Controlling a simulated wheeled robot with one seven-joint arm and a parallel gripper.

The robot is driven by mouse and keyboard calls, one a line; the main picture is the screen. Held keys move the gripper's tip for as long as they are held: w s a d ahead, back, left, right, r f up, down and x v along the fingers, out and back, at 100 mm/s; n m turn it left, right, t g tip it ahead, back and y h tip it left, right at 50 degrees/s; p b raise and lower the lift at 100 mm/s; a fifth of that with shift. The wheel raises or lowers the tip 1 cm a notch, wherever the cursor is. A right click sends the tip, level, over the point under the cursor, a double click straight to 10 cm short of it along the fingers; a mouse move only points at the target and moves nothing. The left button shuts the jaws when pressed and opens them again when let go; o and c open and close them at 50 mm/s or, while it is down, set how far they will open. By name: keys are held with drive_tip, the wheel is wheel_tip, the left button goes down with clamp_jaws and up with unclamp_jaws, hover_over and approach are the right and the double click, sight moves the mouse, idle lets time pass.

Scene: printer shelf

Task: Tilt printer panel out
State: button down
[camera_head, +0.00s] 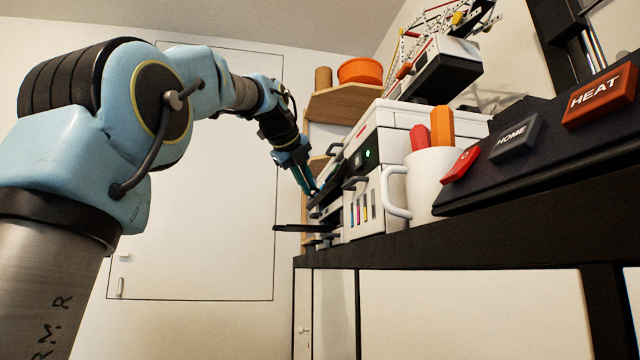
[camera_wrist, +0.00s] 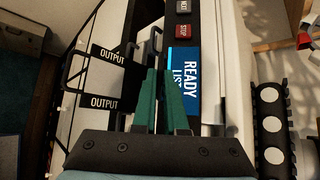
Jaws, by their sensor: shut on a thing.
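The white printer (camera_head: 385,140) stands on the dark shelf, with a green light lit on it. Its dark front panel (camera_head: 328,188) shows edge-on in the head view. In the wrist view the panel carries a blue READY LIST screen (camera_wrist: 186,82) and a red STOP button. My gripper (camera_head: 311,191) reaches the panel from the left. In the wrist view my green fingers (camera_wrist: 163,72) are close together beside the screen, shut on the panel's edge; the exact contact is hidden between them. How far the panel is tilted is hard to tell.
A white mug (camera_head: 432,178) with orange and red things stands right of the printer. A control bar with HEAT and HOME buttons (camera_head: 515,138) is at the near right. Free room lies left of the printer.

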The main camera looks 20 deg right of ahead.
drive_tip(key=shift+r, duration=0.3)
drive_tip(key=c, duration=1)
unclamp_jaws()
drive_tip(key=shift+f, duration=0.1)
drive_tip(key=shift+o, duration=0.2)
drive_tip(key=shift+a, duration=0.1)
drive_tip(key=b+v, duration=0.1)
drive_tip(key=v, duration=0.9)
drive_tip(key=shift+s+r+b, duration=0.25)
drive_tip(key=shift+s+b, duration=0.05)
